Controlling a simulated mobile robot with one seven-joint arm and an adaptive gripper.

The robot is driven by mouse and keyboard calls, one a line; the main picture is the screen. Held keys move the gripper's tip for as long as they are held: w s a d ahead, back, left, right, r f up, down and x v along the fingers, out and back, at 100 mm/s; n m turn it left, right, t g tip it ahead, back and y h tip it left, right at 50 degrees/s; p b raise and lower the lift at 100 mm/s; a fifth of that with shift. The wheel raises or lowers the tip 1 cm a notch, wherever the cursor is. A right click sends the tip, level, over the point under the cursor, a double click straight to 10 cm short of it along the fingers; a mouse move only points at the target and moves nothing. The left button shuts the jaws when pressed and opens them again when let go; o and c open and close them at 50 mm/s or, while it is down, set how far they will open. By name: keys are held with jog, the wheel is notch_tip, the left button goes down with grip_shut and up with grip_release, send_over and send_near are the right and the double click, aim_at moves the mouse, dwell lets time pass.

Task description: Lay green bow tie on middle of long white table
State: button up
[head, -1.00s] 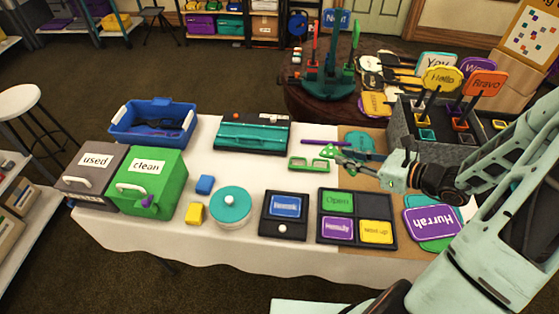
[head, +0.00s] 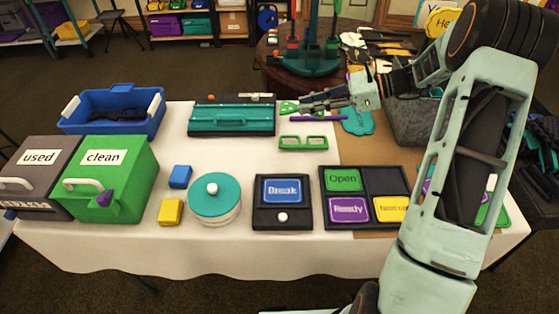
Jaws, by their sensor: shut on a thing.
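The green bow tie (head: 288,107) is at the tips of my gripper (head: 303,104), which is shut on it. My gripper partly hides the bow tie. Both are over the back part of the long white table (head: 236,165), just right of the teal case; the height above the cloth is hard to tell. A purple stick (head: 318,119) lies just behind the glasses.
A teal case (head: 232,119) and blue bin (head: 112,110) stand at the back left. A green box (head: 114,175), a teal-lidded round tin (head: 214,195), and a Break sign (head: 283,191) line the front. The cloth between case and tin is clear.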

aim_at(256, 146)
jog(key=shift+w+a+f+n+g+b, duration=0.2)
jog(key=shift+a+f+n+g+b, duration=0.2)
jog(key=shift+b, duration=0.35)
jog(key=shift+w+a+f+n+g+b, duration=0.15)
jog(key=shift+a+f+n+g+b, duration=0.15)
jog(key=shift+f+g+b, duration=0.35)
jog(key=b+x, duration=0.1)
jog(key=x, duration=0.3)
jog(key=f+b+x, duration=0.1)
jog(key=x, duration=0.4)
jog(key=w+x, duration=0.1)
jog(key=x, duration=0.3)
jog(key=shift+d+f+b, duration=0.15)
jog(key=shift+f+b, duration=0.25)
jog(key=shift+f, duration=0.05)
jog(key=shift+a+f, duration=0.35)
jog(key=f, duration=0.2)
jog(key=a+f+b, duration=0.1)
jog(key=f, duration=0.2)
jog(key=shift+a, duration=0.2)
jog(key=shift+r, duration=0.15)
